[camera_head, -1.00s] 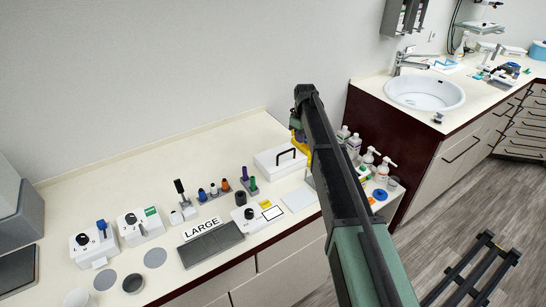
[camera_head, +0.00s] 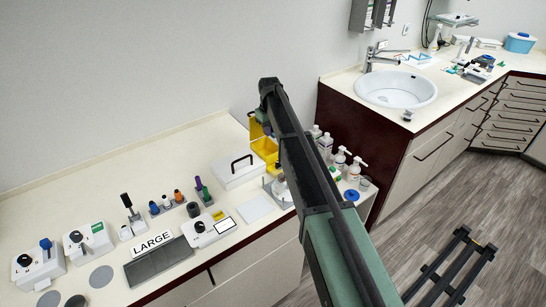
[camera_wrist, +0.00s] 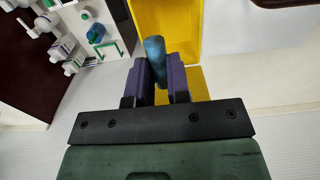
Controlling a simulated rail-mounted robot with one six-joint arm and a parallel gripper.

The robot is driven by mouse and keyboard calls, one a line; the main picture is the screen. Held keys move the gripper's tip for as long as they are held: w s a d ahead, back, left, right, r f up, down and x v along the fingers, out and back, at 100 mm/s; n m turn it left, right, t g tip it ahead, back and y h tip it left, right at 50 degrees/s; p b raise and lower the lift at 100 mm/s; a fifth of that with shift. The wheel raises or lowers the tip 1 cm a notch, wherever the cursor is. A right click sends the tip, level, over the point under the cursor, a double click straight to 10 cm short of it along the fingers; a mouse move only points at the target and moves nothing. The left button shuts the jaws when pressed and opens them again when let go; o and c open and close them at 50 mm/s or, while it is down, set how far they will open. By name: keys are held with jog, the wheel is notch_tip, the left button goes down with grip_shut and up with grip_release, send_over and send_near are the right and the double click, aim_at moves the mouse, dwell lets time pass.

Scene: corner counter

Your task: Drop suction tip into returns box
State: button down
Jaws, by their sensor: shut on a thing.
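My gripper (camera_wrist: 158,68) is shut on a blue cylinder, which I take to be the suction tip (camera_wrist: 154,47), in the wrist view. The tip stands out past the two purple fingers. Behind it in that view is an open yellow box (camera_wrist: 165,14); I cannot tell whether the tip is over its opening or how far apart they are. In the head view the yellow box (camera_head: 266,153) stands at the back of the counter, partly hidden by my arm.
A white box with a black handle (camera_head: 238,170) stands left of the yellow box. Pump bottles (camera_head: 340,159) stand to its right, near a dark red cabinet side (camera_head: 345,121). Small devices and a LARGE sign (camera_head: 152,243) fill the counter at left.

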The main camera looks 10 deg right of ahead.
notch_tip(320, 180, down, 6)
jog(key=b, duration=0.5)
jog(key=shift+r, duration=0.15)
jog(key=c, duration=1)
grip_release()
jog(key=shift+r, duration=0.1)
notch_tip(320, 180, up, 11)
jog(key=p, duration=1.1)
jog(key=shift+f, duration=0.2)
